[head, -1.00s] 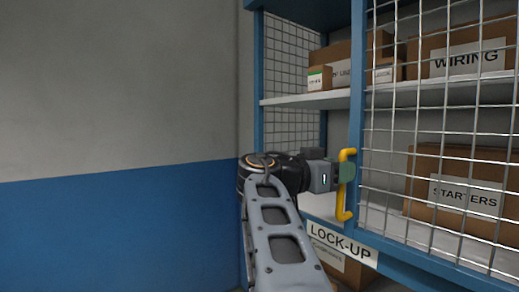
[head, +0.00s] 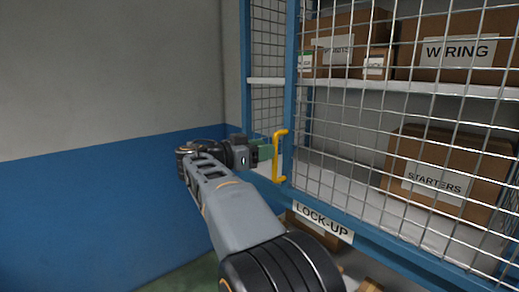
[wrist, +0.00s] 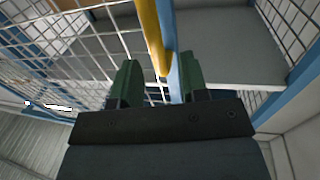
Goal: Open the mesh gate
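The mesh gate (head: 390,150) is a blue frame with wire mesh on the front of a blue cabinet. Its yellow handle (head: 279,157) stands upright on the gate's left stile (head: 291,90). A gap shows between that stile and the cabinet's left post (head: 245,70), so the gate appears ajar. My gripper (head: 268,152) is at the handle's left side. In the wrist view my gripper's green fingers (wrist: 158,75) are spread apart. The yellow handle (wrist: 152,35) lies between or just beyond their tips, with space on both sides. I cannot tell whether either finger touches it.
Behind the mesh, shelves hold cardboard boxes, including a WIRING box (head: 455,50) and a STARTERS box (head: 440,175). A LOCK-UP sign (head: 322,222) is below the gate's handle side. The grey and blue wall (head: 90,190) stands at the left. Some green floor (head: 190,275) shows below.

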